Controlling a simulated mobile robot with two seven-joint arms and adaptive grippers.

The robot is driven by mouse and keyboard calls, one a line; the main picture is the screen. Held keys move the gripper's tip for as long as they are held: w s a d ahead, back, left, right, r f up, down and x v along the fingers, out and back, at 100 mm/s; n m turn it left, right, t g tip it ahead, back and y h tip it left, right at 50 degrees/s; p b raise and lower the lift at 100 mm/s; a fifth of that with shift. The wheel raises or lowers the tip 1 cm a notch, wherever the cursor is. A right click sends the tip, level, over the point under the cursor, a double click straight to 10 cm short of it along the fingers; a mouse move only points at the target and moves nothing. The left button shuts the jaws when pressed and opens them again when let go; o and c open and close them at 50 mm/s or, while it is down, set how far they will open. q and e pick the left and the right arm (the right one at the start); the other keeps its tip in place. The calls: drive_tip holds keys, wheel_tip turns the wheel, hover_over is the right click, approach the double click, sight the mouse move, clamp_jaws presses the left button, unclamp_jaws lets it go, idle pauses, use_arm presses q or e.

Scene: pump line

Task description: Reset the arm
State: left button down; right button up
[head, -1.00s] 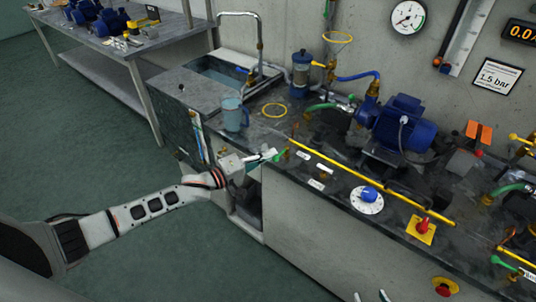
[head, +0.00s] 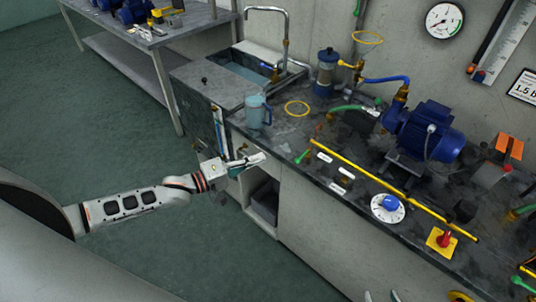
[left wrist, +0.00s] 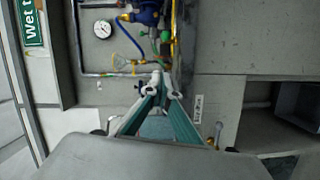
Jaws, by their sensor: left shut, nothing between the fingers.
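My left gripper (head: 252,161) is at the end of the white arm that comes in from the left in the head view. It is shut and empty, in front of the bench's front edge and left of a small green lever (head: 302,157), apart from it. In the left wrist view its fingers (left wrist: 160,84) meet at the tips. Two pale fingertips of my right gripper (head: 382,296) show at the bottom edge of the head view, apart from each other; the rest of that gripper is out of the picture.
The dark bench (head: 335,205) carries a blue jug (head: 257,112), a yellow ring (head: 297,108), a blue pump motor (head: 425,130), a blue dial knob (head: 389,204) and a red knob on a yellow plate (head: 443,239). A sink lies behind. Green floor (head: 200,255) is open in front.

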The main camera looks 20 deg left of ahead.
use_arm(q)
drive_tip(key=s+d+f+m+y, duration=0.3)
drive_tip(key=s+d+f+m, duration=0.4)
drive_tip(key=s, duration=0.4)
drive_tip(key=s+a+f+m+g+y, duration=0.2)
drive_tip(key=s+f+m+y, duration=0.3)
drive_tip(key=s+f, duration=0.3)
drive_tip(key=s+a, duration=0.1)
drive_tip(key=s, duration=0.2)
drive_tip(key=shift+s+g, duration=0.3)
drive_tip(key=shift+s, duration=0.05)
drive_tip(key=c, duration=2.8)
unclamp_jaws()
drive_tip(key=shift+f, duration=0.1)
drive_tip(key=o, duration=0.6)
drive_tip(key=shift+a, duration=0.1)
